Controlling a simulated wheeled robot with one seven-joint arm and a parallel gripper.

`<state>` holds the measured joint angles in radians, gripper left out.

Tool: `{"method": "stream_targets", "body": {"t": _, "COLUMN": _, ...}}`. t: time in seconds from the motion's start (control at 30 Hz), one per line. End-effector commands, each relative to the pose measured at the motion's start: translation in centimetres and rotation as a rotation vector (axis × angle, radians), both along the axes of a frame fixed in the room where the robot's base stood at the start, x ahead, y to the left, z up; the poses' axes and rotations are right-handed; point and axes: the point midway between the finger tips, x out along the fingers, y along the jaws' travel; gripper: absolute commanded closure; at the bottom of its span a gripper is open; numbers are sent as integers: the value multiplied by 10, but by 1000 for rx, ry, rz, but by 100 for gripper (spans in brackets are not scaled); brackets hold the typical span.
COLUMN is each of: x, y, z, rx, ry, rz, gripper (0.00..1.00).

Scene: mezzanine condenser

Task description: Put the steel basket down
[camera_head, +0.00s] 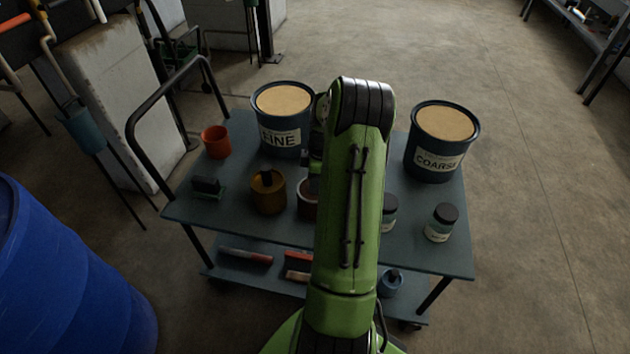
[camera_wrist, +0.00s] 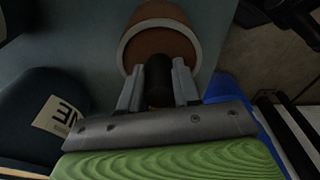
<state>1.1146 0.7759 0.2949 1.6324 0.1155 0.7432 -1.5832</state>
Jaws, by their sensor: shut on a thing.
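I cannot make out a steel basket in either view. In the wrist view my gripper (camera_wrist: 159,72) is closed around a dark upright cylinder (camera_wrist: 158,92). Just past the fingertips is a round brown pot with a pale rim (camera_wrist: 193,24). Whether the cylinder is joined to this pot or only in front of it, I cannot tell. In the head view my green arm hides the fingers. A reddish pot (camera_head: 305,205) shows partly beside the arm, on the grey cart top (camera_head: 335,265).
A FINE bucket (camera_head: 282,138) and a COARSE bucket (camera_head: 440,160) stand at the cart's back. An orange cup (camera_head: 216,142), an ochre pot (camera_head: 267,205), a dark block (camera_head: 207,185) and a jar (camera_head: 439,233) are also on top. A blue barrel (camera_head: 75,270) stands left.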

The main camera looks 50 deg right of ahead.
Motion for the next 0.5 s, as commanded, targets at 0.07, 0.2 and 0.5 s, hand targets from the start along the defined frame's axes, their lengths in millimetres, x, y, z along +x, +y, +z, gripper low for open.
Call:
{"method": "stream_targets", "body": {"t": 0.07, "x": 0, "y": 0, "z": -1, "rx": 0, "ry": 0, "rz": 0, "gripper": 64}}
{"method": "stream_targets", "body": {"t": 0.2, "x": 0, "y": 0, "z": -1, "rx": 0, "ry": 0, "rz": 0, "gripper": 43}}
{"method": "stream_targets", "body": {"t": 0.5, "x": 0, "y": 0, "z": 3, "rx": 0, "ry": 0, "rz": 0, "gripper": 43}}
